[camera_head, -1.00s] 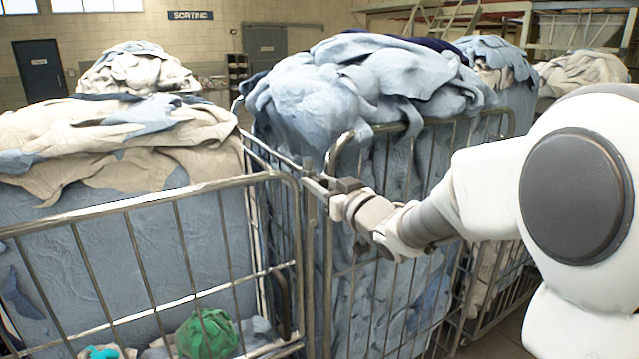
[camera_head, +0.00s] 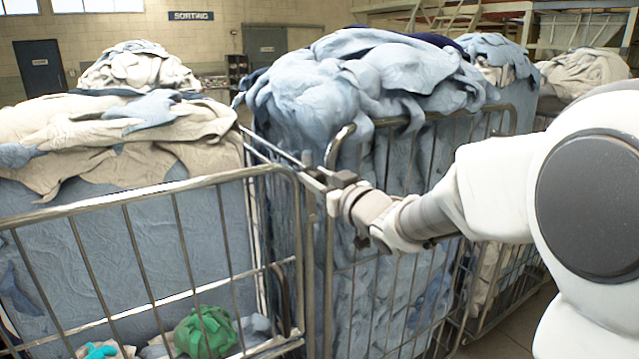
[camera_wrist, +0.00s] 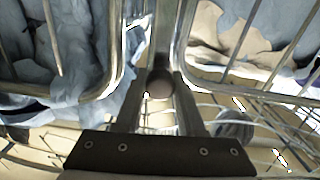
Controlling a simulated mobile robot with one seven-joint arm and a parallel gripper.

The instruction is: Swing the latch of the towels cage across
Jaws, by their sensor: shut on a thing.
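The middle cage (camera_head: 328,260) is a tall wire cage heaped with pale blue towels (camera_head: 340,80). My gripper (camera_head: 318,178) is at its near left top corner, beside the gap to the left cage. In the wrist view, my gripper (camera_wrist: 160,95) has its two fingers on either side of a dark round knob (camera_wrist: 160,84), which looks like the latch's end. The fingers are shut on it. The rest of the latch is hidden by the fingers and bars, and I cannot tell how far across it lies.
The left cage (camera_head: 150,197) stands close beside, with beige and blue cloth on top and a green bundle (camera_head: 205,332) low inside. More heaped cages stand behind and to the right. Wire bars crowd the gripper; little free room shows around it.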

